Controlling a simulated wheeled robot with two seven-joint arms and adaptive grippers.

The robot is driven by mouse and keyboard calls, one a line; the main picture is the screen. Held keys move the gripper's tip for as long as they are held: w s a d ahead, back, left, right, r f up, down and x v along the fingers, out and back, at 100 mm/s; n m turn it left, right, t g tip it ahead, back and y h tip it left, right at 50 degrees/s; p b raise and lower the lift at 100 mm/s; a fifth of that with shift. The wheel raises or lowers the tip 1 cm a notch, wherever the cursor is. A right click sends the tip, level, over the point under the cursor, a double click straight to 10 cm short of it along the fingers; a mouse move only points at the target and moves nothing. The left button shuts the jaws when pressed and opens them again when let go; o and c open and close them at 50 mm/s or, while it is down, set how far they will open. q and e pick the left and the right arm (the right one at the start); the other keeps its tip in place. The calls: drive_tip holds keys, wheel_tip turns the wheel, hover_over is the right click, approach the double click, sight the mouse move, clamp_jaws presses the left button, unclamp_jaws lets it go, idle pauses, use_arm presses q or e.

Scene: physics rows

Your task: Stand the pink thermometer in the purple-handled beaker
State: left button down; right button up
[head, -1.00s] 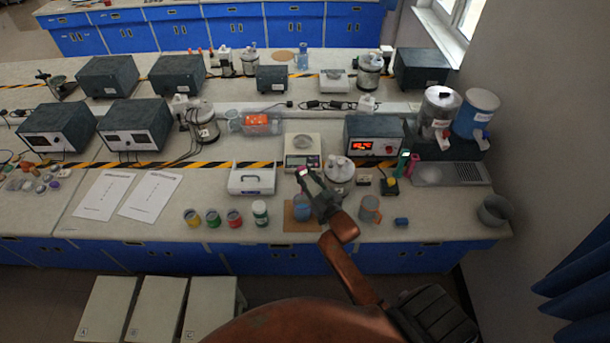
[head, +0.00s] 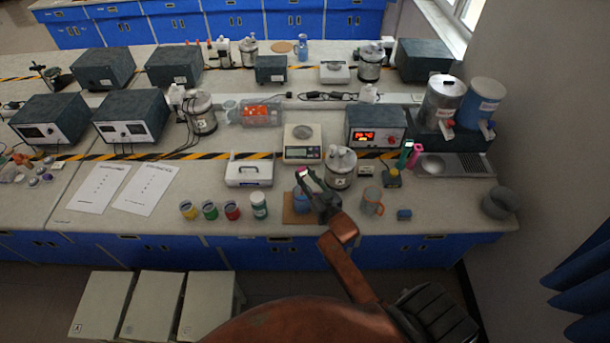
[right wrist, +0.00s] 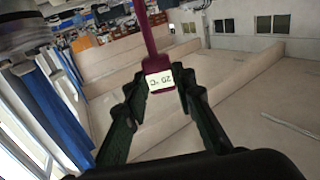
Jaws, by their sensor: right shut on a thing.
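The pink thermometer (right wrist: 147,35) is in my right gripper (right wrist: 158,88), with its white-labelled end between the two dark fingers in the right wrist view. In the head view my right gripper (head: 312,183) is above the front of the bench, and only a small pink-and-white bit shows at its tips. A bluish beaker (head: 301,203) stands on a brown mat just below the gripper, partly hidden by it. I cannot make out its handle colour. A beaker with an orange handle (head: 372,204) stands to the right. My left gripper is not in view.
Several small paint-coloured jars (head: 232,210) and a green-labelled white jar (head: 259,205) stand left of the mat (head: 288,216). A scale (head: 302,152) and a metal pot (head: 341,175) stand behind. A blue block (head: 404,214) lies at right.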

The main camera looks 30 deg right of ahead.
drive_tip(key=shift+f+b, duration=1.4)
drive_tip(key=shift+f, duration=1.05)
drive_tip(key=o, duration=1.1)
drive_tip(key=s, duration=1.2)
drive_tip(key=shift+a, duration=0.15)
